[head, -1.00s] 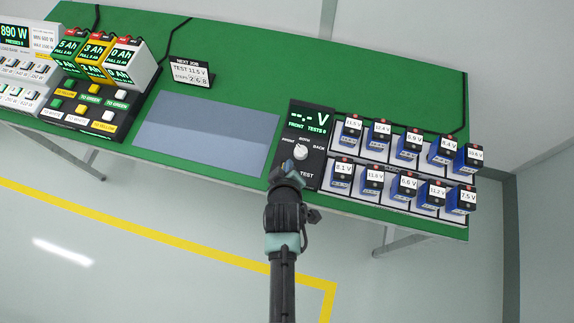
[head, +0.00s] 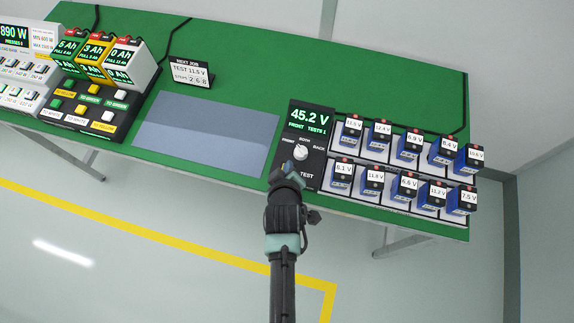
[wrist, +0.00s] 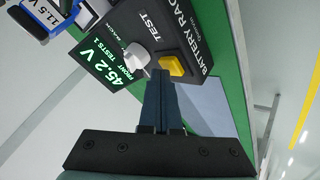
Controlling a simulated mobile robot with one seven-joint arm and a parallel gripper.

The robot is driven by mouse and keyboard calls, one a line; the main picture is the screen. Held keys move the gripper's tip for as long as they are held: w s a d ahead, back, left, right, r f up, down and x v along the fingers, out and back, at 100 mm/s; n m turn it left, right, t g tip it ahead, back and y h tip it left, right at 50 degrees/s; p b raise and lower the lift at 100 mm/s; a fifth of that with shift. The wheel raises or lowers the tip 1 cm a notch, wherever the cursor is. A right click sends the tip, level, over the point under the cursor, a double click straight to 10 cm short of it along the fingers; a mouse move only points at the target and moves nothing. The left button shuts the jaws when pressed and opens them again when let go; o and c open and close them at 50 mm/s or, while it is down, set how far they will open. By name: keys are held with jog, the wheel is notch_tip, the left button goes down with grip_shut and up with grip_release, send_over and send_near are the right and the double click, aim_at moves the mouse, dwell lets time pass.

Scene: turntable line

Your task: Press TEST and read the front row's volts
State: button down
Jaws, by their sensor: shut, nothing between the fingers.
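The battery rack tester (head: 309,135) stands on the green table, and its lit screen (head: 311,119) reads 45.2 V, FRONT, TESTS 1. The wrist view's screen (wrist: 102,62) shows the same reading. The white selector knob (head: 301,152) is on the panel, and it also shows in the wrist view (wrist: 135,56). The yellow TEST button (wrist: 172,66) is right at my fingertips; whether they touch it I cannot tell. My gripper (head: 288,168) is shut and empty, and also shows in the wrist view (wrist: 158,78). It hides the button in the head view.
Labelled blue batteries stand in a front row (head: 406,186) and a back row (head: 411,146) right of the tester. A grey mat (head: 205,133) lies to its left. A NEXT JOB card (head: 190,72) reads TEST 11.5 V. Larger batteries (head: 95,52) and coloured buttons are at left.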

jog(key=shift+r+p, duration=0.55)
jog(key=shift+r, duration=0.15)
notch_tip(320, 180, up, 5)
jog(key=p, duration=0.5)
jog(key=shift+r, duration=0.1)
dwell(0.5)
